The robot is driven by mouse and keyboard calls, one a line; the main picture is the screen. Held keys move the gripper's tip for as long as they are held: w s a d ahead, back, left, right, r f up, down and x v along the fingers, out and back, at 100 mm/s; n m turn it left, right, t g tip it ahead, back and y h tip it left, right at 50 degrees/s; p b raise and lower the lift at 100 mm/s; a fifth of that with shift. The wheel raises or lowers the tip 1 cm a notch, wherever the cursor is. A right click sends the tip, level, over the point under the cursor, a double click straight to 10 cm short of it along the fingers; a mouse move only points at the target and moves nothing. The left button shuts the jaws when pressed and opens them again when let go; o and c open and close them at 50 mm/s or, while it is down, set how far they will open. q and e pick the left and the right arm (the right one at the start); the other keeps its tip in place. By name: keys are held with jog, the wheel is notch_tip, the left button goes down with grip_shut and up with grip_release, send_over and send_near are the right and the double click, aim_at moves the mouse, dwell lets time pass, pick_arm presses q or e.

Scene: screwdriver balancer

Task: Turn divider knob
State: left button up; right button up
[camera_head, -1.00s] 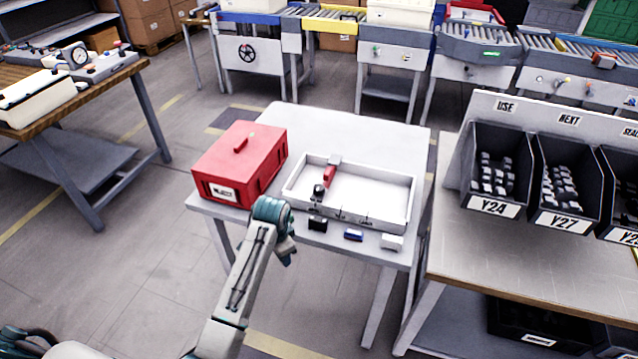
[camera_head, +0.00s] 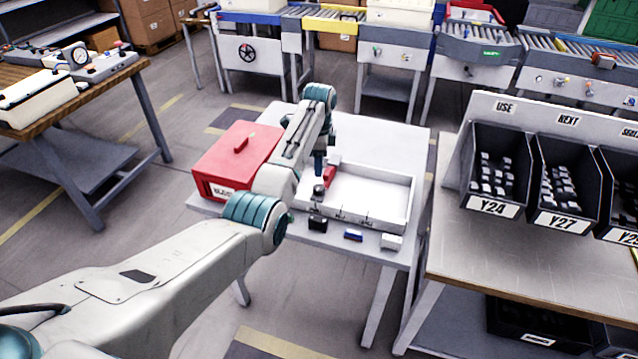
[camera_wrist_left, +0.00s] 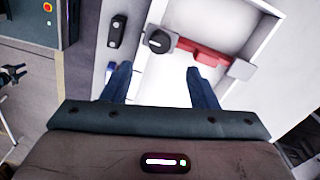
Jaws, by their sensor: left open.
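The divider knob is a small round black knob (camera_head: 319,189) at the left end of the white tray (camera_head: 392,212). In the left wrist view the knob (camera_wrist_left: 158,41) shows a light mark on its face, beside a red bar (camera_wrist_left: 203,54) with a grey end block (camera_wrist_left: 243,69). My left gripper (camera_wrist_left: 158,68) is open and empty, its two blue fingers spread over the tray. The knob lies ahead of the gap between the fingertips, near the left finger; I see no contact. In the head view my arm partly covers the tray's left side and the fingers are mostly hidden.
A red box (camera_head: 222,160) stands left of the tray, partly behind my arm. A black block (camera_head: 317,223), a blue block (camera_head: 353,235) and a white block (camera_head: 391,242) sit along the table's front edge. The white table (camera_head: 385,140) is clear behind the tray.

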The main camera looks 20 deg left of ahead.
aim_at(319, 187)
pick_arm(q)
notch_tip(319, 187, down, 9)
jog(key=shift+f+p, duration=0.15)
jog(key=shift+p, duration=0.3)
jog(key=c, duration=1)
